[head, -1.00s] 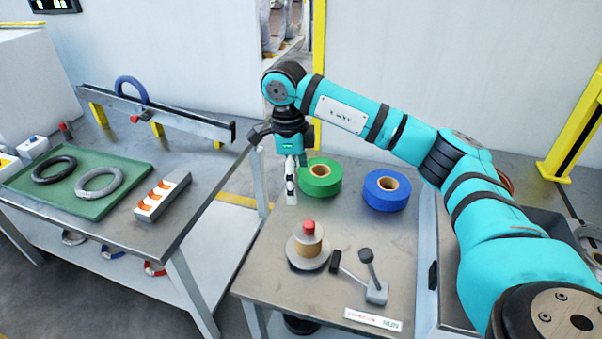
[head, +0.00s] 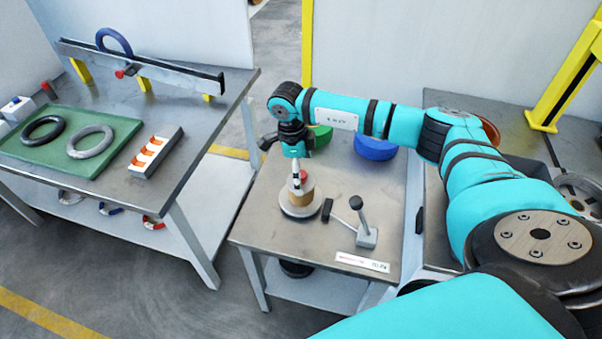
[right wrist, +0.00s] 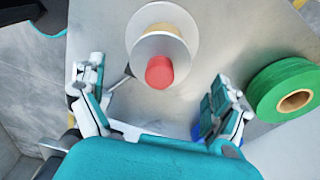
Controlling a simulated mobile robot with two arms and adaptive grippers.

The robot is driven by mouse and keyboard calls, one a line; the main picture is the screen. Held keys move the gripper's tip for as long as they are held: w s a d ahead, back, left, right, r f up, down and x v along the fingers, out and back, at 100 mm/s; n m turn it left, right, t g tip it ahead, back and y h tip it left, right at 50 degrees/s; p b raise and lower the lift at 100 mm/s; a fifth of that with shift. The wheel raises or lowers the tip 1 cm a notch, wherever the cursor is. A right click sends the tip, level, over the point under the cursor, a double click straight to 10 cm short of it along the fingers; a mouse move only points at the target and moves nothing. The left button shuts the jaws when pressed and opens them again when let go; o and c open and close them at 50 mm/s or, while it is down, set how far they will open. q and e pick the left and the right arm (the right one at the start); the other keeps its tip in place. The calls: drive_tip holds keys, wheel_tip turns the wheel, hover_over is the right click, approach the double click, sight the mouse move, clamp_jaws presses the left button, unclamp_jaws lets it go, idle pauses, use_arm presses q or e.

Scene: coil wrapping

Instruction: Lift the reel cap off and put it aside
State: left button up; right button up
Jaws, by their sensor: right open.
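The reel cap is a grey disc with a red knob (right wrist: 160,72). It sits on top of a tan reel (head: 301,198) that stands on a round grey base plate (head: 296,211) on the small table. In the head view my right gripper (head: 296,180) is right over the cap and partly covers it. In the right wrist view the two fingers of the right gripper (right wrist: 158,95) are wide apart, with the red knob between and a little beyond them. Nothing is held. My left gripper is not in view.
A crank-like grey lever (head: 362,228) stands right of the reel. Green tape (right wrist: 285,90) and blue tape (head: 374,149) rolls lie behind. The left table holds a green tray (head: 70,165) with rings and a white block (head: 155,152). The small table's front left is clear.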

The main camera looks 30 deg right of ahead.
drive_tip(key=shift+f, duration=1.2)
drive_tip(key=shift+d+r, duration=0.1)
drive_tip(key=c, duration=1.4)
drive_tip(key=shift+c, duration=0.2)
drive_tip(key=shift+r, duration=0.15)
drive_tip(key=shift+r+p, duration=1.5)
drive_tip(key=shift+r, duration=0.55)
